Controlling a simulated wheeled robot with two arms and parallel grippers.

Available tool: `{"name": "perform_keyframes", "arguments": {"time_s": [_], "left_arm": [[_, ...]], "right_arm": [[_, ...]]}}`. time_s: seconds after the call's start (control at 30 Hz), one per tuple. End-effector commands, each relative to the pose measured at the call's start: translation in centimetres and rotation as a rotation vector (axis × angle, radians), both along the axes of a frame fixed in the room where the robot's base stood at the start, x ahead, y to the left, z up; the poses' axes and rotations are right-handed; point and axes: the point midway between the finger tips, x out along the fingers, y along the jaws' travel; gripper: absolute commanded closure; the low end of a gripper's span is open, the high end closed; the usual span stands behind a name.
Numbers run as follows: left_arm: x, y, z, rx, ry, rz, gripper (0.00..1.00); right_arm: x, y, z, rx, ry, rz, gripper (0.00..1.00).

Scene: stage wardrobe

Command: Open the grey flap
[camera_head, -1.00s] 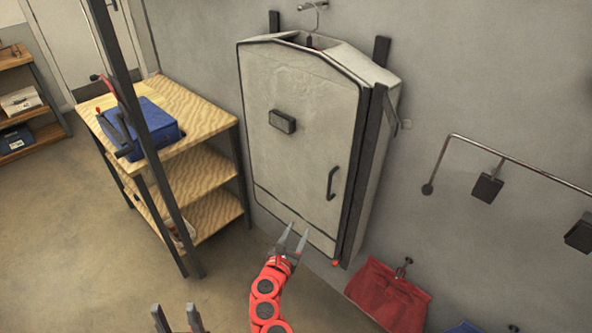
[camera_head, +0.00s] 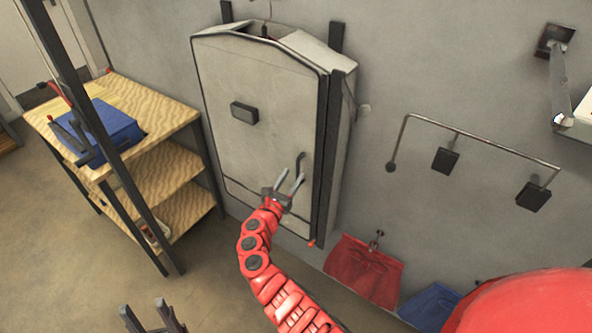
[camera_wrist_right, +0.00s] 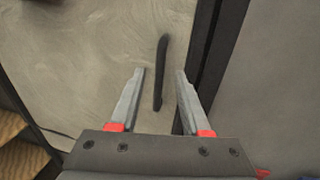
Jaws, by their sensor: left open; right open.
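The grey flap (camera_head: 255,120) is the front door of a wall-hung grey garment cabinet and stands shut. Its black bar handle (camera_head: 299,162) is near the lower right edge. My right gripper (camera_head: 291,176) is open just in front of the handle's lower part. In the right wrist view the handle (camera_wrist_right: 160,72) appears between the two open fingers (camera_wrist_right: 160,72), running nearly upright; I cannot tell whether they touch it. A dark block (camera_head: 244,112) is fixed on the flap's upper left. My left gripper (camera_head: 150,310) is open and empty at the bottom left, away from the cabinet.
A wooden shelf unit (camera_head: 150,105) with a blue case (camera_head: 100,130) stands left of the cabinet. A dark post (camera_head: 100,140) crosses in front of it. A metal wall rail (camera_head: 480,140) and red (camera_head: 362,272) and blue (camera_head: 430,303) bags are to the right.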

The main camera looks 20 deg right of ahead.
Motion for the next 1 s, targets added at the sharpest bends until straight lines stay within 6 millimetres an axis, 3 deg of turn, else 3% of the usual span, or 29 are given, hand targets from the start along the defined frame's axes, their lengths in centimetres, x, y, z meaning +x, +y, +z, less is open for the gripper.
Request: {"name": "perform_keyframes", "arguments": {"time_s": [0.23, 0.63, 0.9, 1.0], "left_arm": [[0.0, 0.0, -0.7, 0.0, 0.0, 0.0, 0.47], [0.0, 0.0, -0.7, 0.0, 0.0, 0.0, 0.47], [0.0, 0.0, -0.7, 0.0, 0.0, 0.0, 0.47], [0.0, 0.0, -0.7, 0.0, 0.0, 0.0, 0.47]], "right_arm": [[2.2, -2.0, -0.1, -0.002, 0.001, -0.003, 0.53], [2.7, -2.4, -0.1, 0.0, 0.003, 0.001, 0.53], [2.6, -2.4, -0.1, 0.0, 0.003, 0.001, 1.0], [2.6, -2.4, -0.1, 0.0, 0.003, 0.001, 1.0]]}}
